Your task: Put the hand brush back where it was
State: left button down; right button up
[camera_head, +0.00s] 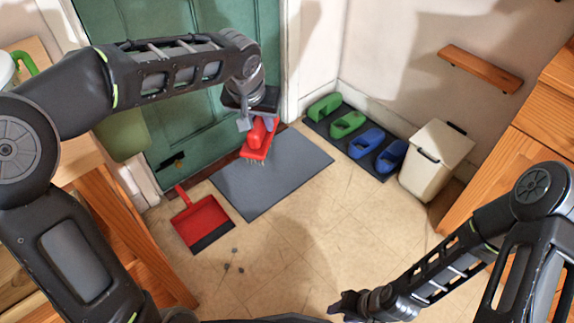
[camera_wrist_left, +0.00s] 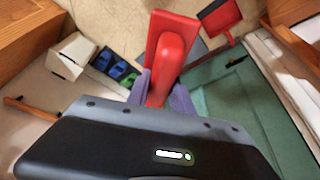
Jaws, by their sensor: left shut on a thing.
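The red hand brush (camera_head: 257,143) is in my left gripper (camera_head: 258,121), bristles pointing down. It hangs in front of the green door, over the far edge of the grey mat (camera_head: 275,176) in the head view. In the left wrist view the brush (camera_wrist_left: 172,50) runs up from between the fingers (camera_wrist_left: 159,92), which close on its handle. A red dustpan (camera_head: 201,222) lies on the floor left of the mat. My right gripper (camera_head: 349,304) is low at the bottom of the head view; its finger opening is unclear.
Several small dark bits (camera_head: 235,251) lie on the floor near the dustpan. Green and blue shoes (camera_head: 348,124) stand on a dark tray by the wall. A white bin (camera_head: 434,160) stands right of them. A wooden shelf (camera_head: 480,68) is on the wall.

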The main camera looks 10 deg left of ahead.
notch_tip(320, 180, up, 18)
jog(key=p, duration=1.8)
